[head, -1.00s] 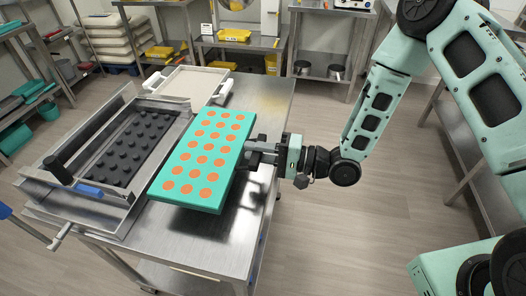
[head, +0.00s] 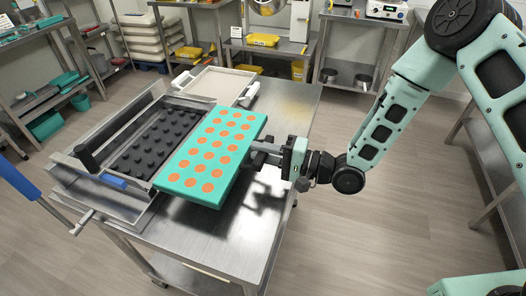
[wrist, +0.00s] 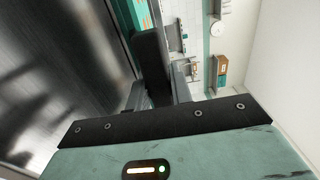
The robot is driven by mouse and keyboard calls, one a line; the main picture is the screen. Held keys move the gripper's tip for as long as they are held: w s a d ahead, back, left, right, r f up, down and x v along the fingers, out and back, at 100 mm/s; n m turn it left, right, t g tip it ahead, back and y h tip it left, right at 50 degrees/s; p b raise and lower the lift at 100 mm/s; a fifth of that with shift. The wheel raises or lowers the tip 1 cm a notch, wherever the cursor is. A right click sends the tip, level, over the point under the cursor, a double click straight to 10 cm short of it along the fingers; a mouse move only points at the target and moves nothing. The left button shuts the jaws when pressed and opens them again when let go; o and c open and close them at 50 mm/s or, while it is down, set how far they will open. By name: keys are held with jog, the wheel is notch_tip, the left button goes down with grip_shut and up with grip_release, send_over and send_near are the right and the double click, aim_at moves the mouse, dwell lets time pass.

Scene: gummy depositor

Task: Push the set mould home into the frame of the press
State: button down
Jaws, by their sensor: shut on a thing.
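The set mould (head: 168,182) is a flat teal slab with rows of orange discs. In the head view it lies level at the right side of the press frame (head: 131,211), its left long edge over or against the frame's right side. The frame holds a black plate (head: 155,142) with rows of round studs, still uncovered. My gripper (head: 258,152) is shut on the mould's right edge. In the wrist view, a dark finger (wrist: 152,65) stands beside a small teal strip, probably the mould's edge; the grip itself is mostly hidden.
A pale tray (head: 213,86) with white handles sits behind on the steel table (head: 290,105). The table's right part is bare.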

jog(key=shift+a, duration=0.15)
jog(key=shift+w+a, duration=0.15)
jog(key=shift+a, duration=0.05)
jog(key=shift+d, duration=0.15)
dwell(1.1)
dwell(0.3)
jog(key=shift+d, duration=0.1)
jog(key=shift+r, duration=0.1)
dwell(0.9)
